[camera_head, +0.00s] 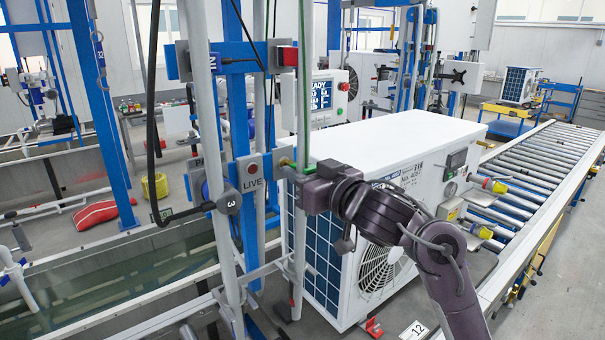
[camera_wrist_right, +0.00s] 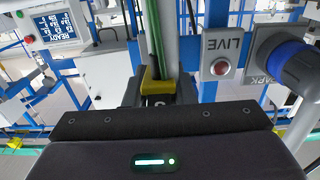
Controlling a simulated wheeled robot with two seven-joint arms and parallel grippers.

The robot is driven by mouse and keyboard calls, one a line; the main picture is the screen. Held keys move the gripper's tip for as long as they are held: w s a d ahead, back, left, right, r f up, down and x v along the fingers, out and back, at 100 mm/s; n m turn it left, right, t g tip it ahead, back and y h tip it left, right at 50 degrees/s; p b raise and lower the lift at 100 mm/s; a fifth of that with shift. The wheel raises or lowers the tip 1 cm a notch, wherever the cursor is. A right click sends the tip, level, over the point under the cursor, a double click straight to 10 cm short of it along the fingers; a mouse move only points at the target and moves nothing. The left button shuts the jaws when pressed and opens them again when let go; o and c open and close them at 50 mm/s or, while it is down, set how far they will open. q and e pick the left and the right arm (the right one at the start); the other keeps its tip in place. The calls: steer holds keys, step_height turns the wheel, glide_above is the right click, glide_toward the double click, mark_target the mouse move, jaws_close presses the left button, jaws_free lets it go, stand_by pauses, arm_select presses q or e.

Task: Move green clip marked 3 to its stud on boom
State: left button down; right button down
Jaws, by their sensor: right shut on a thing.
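My right gripper (camera_head: 294,170) reaches in from the right to the upright by the LIVE plate. It is shut on a small clip; only a green edge (camera_head: 309,170) shows in the head view. In the right wrist view a yellow piece (camera_wrist_right: 158,84) sits between the dark fingers, in front of the green hose (camera_wrist_right: 154,35). I cannot read a 3 on the held piece. I cannot tell which stud on the boom belongs to the clip. My left gripper is not in view.
The LIVE plate with a red button (camera_wrist_right: 220,67) is close to the gripper, with a blue-collared pipe (camera_wrist_right: 284,58) beside it. A roller conveyor (camera_head: 540,160) runs along the right.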

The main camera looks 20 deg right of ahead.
steer(key=shift+w, duration=0.2)
steer(key=c, duration=1.1)
jaws_free()
steer(key=shift+a, duration=0.1)
steer(key=b+v, duration=0.1)
steer(key=v, duration=0.7)
steer(key=shift+w, duration=0.1)
